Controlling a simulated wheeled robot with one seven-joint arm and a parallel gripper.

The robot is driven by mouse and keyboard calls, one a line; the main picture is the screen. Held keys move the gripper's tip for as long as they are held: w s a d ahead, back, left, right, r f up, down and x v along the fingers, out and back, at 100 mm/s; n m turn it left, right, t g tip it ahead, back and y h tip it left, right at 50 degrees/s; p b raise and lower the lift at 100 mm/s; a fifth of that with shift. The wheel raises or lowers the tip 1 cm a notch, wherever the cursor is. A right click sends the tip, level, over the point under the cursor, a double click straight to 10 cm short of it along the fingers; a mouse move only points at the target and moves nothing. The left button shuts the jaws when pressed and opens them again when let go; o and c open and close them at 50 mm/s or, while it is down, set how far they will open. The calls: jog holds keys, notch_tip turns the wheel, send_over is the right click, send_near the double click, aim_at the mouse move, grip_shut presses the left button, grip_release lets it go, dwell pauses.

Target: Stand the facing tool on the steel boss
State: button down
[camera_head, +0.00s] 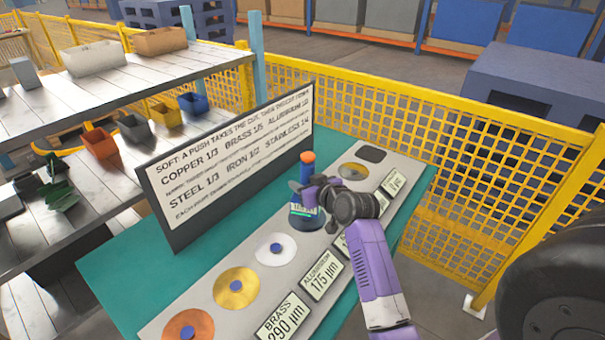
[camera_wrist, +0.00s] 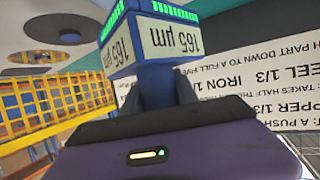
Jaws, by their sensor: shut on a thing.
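The facing tool (camera_head: 306,172) stands upright, with an orange top, a blue shaft and a wide dark base. My gripper (camera_head: 308,193) is shut on its shaft from the right. In the wrist view the tool (camera_wrist: 172,40) shows a display reading 165 µm, upside down, with green lit strips, and my gripper (camera_wrist: 160,92) is around it. The tool's base is over the grey plate (camera_head: 205,320), just beyond the aluminium boss (camera_head: 276,247). I cannot tell whether the base touches a boss or hovers. The steel boss cannot be picked out, as my arm covers some labels.
Brass (camera_head: 237,288) and copper (camera_head: 190,327) bosses lie nearer on the plate. A sign board (camera_head: 230,165) stands close to the tool's left. A yellow mesh fence (camera_head: 400,130) runs behind the green table (camera_head: 115,275). Shelves with bins (camera_head: 100,143) are at left.

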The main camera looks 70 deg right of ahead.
jog(key=shift+f, duration=2)
jog(key=shift+f, duration=0.2)
jog(key=c, duration=0.9)
grip_release()
jog(key=shift+f, duration=0.15)
